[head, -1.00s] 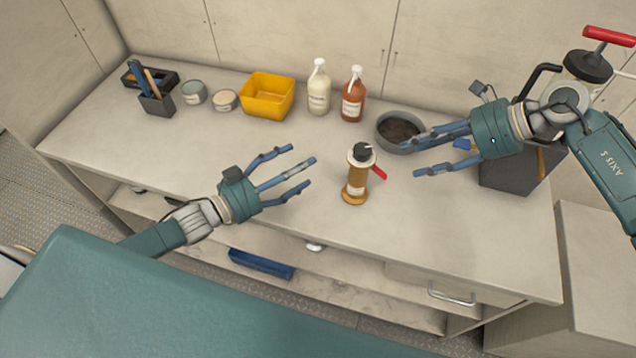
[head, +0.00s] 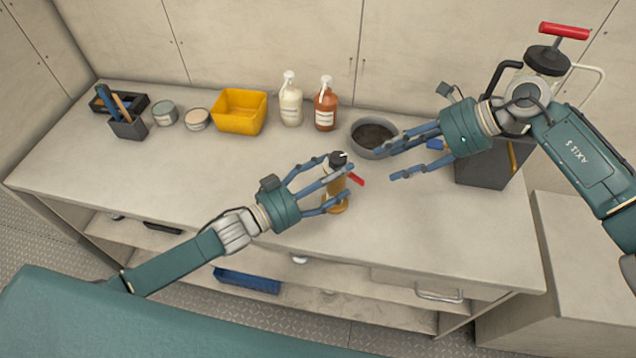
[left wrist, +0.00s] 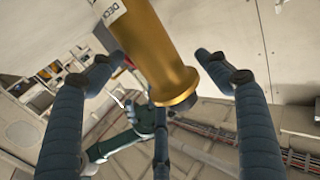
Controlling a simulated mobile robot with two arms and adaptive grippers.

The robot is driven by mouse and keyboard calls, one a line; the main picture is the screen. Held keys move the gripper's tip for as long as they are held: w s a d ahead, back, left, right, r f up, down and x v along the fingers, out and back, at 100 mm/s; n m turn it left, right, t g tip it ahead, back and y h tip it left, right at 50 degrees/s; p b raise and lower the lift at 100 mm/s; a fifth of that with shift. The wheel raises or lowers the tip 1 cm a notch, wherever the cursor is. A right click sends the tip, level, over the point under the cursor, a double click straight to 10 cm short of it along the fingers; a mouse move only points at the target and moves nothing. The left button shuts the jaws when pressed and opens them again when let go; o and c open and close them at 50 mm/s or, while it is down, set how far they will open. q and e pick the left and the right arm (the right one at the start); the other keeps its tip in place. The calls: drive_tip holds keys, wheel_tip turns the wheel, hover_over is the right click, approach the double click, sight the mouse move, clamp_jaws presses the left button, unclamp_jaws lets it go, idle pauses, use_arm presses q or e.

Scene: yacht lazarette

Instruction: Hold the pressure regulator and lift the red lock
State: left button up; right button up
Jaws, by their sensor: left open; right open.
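The pressure regulator (head: 337,206) is a brass-coloured cylinder with a black top, upright on the counter in the head view. In the left wrist view the brass body (left wrist: 165,55) lies between the spread fingers, with a gap on the left. My right gripper (head: 385,163) is open and empty, to the right of the regulator and above the counter.
A grey bowl (head: 361,139) stands behind the regulator, near my right fingers. A white bottle (head: 291,107), an amber bottle (head: 326,110) and a yellow bin (head: 238,112) line the back. A dark box (head: 482,172) stands at right. The front left counter is clear.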

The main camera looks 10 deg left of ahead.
use_arm(q)
drive_tip(key=shift+x, duration=0.8)
drive_tip(key=shift+c, duration=0.5)
drive_tip(key=c, duration=1.6)
drive_tip(key=shift+c, duration=0.3)
